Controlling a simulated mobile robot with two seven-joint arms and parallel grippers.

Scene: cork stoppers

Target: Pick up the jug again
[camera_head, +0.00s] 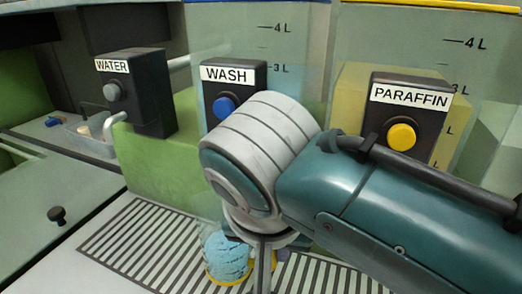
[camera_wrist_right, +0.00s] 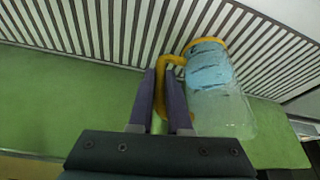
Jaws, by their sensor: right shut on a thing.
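The jug (camera_head: 228,256) is clear with a yellow edge and blue contents. In the head view it is at the bottom centre, over the slatted grate and partly hidden by my right wrist. My right gripper (camera_head: 262,268) is beside it. In the right wrist view the jug (camera_wrist_right: 212,88) is right of the fingers, and its yellow handle (camera_wrist_right: 170,60) runs between and past them. My right gripper (camera_wrist_right: 164,88) is shut on that handle. I cannot tell whether the jug touches the grate. My left gripper is not in view.
Behind stand a WATER dispenser (camera_head: 133,92) with a grey button, a WASH dispenser (camera_head: 233,90) with a blue button and a PARAFFIN dispenser (camera_head: 407,115) with a yellow button. The slatted grate (camera_head: 140,240) is bare at left.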

